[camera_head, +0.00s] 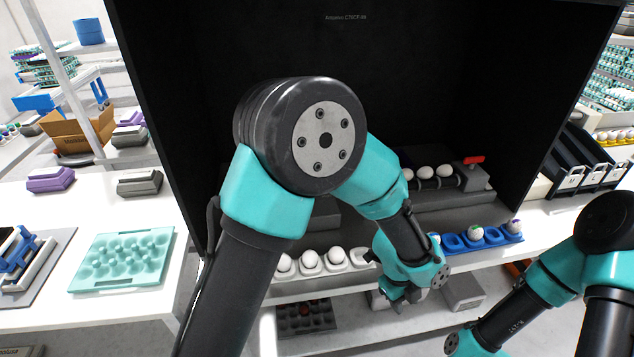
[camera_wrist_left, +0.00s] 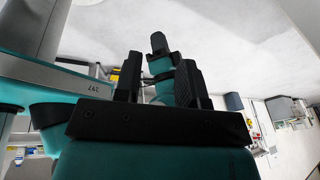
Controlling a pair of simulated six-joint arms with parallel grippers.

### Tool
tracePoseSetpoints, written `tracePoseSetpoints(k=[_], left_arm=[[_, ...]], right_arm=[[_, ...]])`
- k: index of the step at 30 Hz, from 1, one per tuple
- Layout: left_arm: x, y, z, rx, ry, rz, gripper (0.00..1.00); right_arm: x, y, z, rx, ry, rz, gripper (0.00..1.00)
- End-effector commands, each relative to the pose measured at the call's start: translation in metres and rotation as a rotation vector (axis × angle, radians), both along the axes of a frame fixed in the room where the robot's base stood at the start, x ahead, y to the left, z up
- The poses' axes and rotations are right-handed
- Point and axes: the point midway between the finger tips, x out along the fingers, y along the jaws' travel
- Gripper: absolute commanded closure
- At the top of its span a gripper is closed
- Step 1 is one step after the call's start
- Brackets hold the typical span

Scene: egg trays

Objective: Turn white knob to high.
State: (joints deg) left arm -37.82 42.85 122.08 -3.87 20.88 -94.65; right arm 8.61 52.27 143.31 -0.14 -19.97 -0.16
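I cannot make out a white knob in either view. A grey device with a red switch (camera_head: 473,160) stands at the back right inside the black booth. My left arm crosses the middle of the head view and hides part of the booth. Its wrist end hangs over the front shelf by the egg trays, and its fingertips are hard to see there. In the left wrist view the two black fingers of my left gripper (camera_wrist_left: 160,66) stand apart, with nothing clearly held between them. My right arm is at the lower right, and its gripper is out of view.
A white egg tray (camera_head: 310,264) and a blue egg tray (camera_head: 482,240) lie along the booth's front. White eggs rest on rollers (camera_head: 435,182) behind. A teal tray (camera_head: 124,260) lies on the left table. Black bins (camera_head: 590,165) stand at the right.

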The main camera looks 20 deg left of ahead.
Motion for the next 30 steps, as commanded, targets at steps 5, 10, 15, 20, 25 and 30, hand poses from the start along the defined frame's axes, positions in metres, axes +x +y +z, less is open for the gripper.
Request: tracePoseSetpoints(k=[5, 10, 15, 20, 25, 30], left_arm=[[0.045, 0.005, 0.015, 0.018, 0.034, 0.173, 0.63], [0.106, 0.02, 0.041, 0.049, 0.078, 0.42, 0.63], [0.18, 0.061, 0.08, 0.096, 0.129, 0.768, 0.63], [0.24, 0.117, 0.121, 0.143, 0.169, 1.116, 0.63], [0.288, 0.192, 0.169, 0.186, 0.201, 1.51, 0.63], [0.312, 0.262, 0.21, 0.219, 0.225, 1.858, 0.63]], right_arm=[[0.0, 0.0, 0.0, 0.0, 0.0, 0.0, 1.0], [0.0, 0.0, 0.0, 0.0, 0.0, 0.0, 1.0], [0.0, 0.0, 0.0, 0.0, 0.0, 0.0, 1.0], [0.0, 0.0, 0.0, 0.0, 0.0, 0.0, 1.0], [0.0, 0.0, 0.0, 0.0, 0.0, 0.0, 1.0], [0.0, 0.0, 0.0, 0.0, 0.0, 0.0, 1.0]])
